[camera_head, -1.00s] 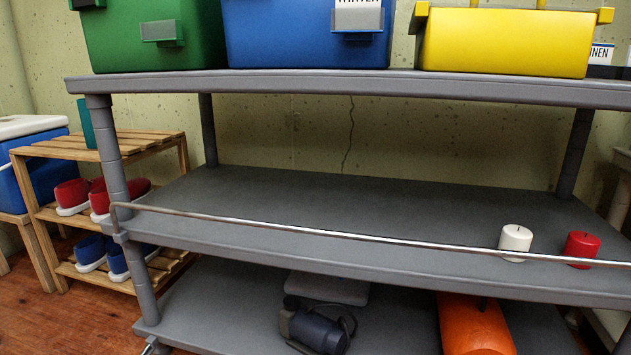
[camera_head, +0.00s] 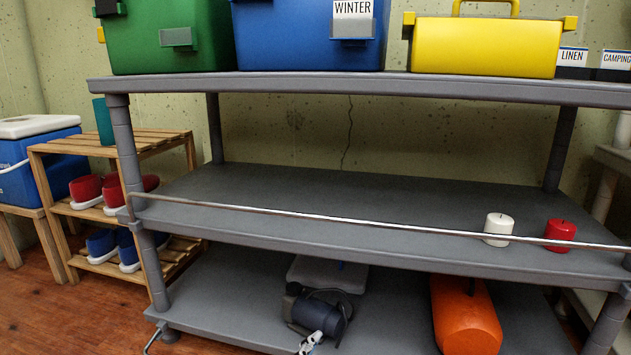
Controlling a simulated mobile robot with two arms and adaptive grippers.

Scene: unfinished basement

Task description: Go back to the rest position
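Neither of my grippers can be made out in the head view. A small white and grey piece (camera_head: 311,342) shows at the bottom edge, in front of the dark device on the lower shelf; I cannot tell what it is. Ahead stands a grey three-tier shelf (camera_head: 330,190). A white candle (camera_head: 498,230) and a red candle (camera_head: 560,236) stand upright on its middle tier, at the right, behind the front rail.
Green (camera_head: 165,45), blue (camera_head: 300,40) and yellow (camera_head: 487,48) bins stand on the top tier. The lower tier holds a dark device (camera_head: 318,310) and an orange object (camera_head: 464,318). A wooden shoe rack (camera_head: 120,150) and blue cooler (camera_head: 38,165) are at the left.

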